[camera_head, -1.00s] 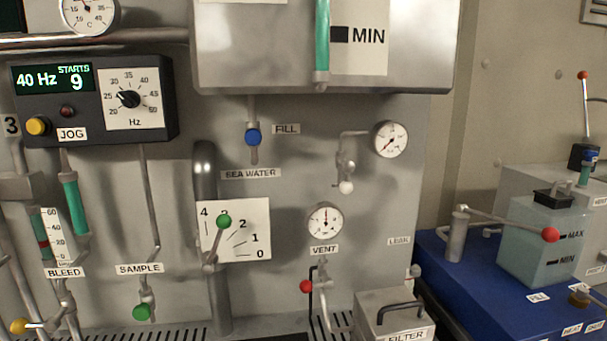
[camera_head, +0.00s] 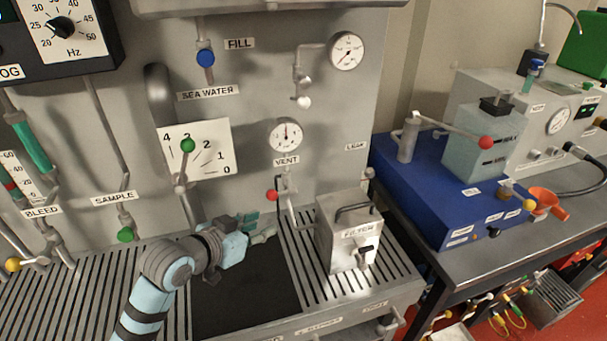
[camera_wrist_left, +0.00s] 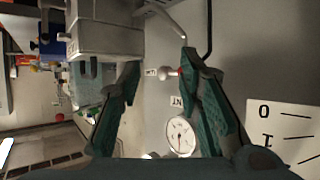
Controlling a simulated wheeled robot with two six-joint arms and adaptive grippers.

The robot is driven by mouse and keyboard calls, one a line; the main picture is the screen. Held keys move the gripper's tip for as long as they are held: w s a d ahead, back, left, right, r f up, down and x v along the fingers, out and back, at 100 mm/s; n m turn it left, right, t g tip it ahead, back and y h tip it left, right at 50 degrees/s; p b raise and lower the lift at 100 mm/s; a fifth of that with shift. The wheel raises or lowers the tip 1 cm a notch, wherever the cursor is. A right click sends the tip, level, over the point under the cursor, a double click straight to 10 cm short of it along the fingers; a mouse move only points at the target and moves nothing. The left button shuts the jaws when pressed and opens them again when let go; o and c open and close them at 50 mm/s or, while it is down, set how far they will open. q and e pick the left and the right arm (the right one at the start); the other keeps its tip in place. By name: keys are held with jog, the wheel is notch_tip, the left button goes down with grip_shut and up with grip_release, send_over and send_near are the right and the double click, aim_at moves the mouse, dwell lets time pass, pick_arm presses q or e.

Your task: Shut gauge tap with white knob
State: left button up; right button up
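The gauge tap's white knob (camera_head: 303,102) hangs below a bent pipe on the grey panel in the head view. The pipe leads to a round gauge (camera_head: 347,51). My left gripper (camera_head: 262,236) is low in front of the panel, left of the filter box and well below the white knob. In the left wrist view my left gripper (camera_wrist_left: 160,82) has its two dark green fingers spread, with nothing held between them. I cannot make out the white gauge tap knob in that view. My right gripper is not in view.
A red-knobbed vent tap (camera_head: 272,195) is close above my left gripper. The filter box (camera_head: 350,232) stands right of it on a slotted tray. A green-knobbed lever (camera_head: 187,146) sticks out at left. A blue unit (camera_head: 440,205) with a red-knobbed lever stands at right.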

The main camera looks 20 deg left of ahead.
pick_arm(q)
jog(key=w+r+t+h, duration=0.15)
jog(key=w+r, duration=0.25)
jog(key=r, duration=0.5)
jog(key=m+t+h, duration=0.2)
jog(key=t, duration=0.1)
send_near(303, 97)
jog(key=p+x, duration=0.1)
jog(key=x, duration=0.8)
jog(key=shift+w+d+r+p, duration=0.2)
jog(key=shift+w+p, duration=0.1)
jog(key=shift+p, duration=0.1)
jog(key=shift+w+d, duration=0.1)
jog(key=shift+w, duration=0.3)
jog(key=shift+c, duration=0.3)
jog(key=shift+f, duration=0.1)
grip_shut()
jog(key=shift+w+f+n+t+b, duration=0.1)
jog(key=shift+f+n+t+b, duration=0.15)
jog(key=shift+b, duration=0.45)
jog(key=shift+r+h, duration=0.15)
jog(key=shift+h, duration=0.1)
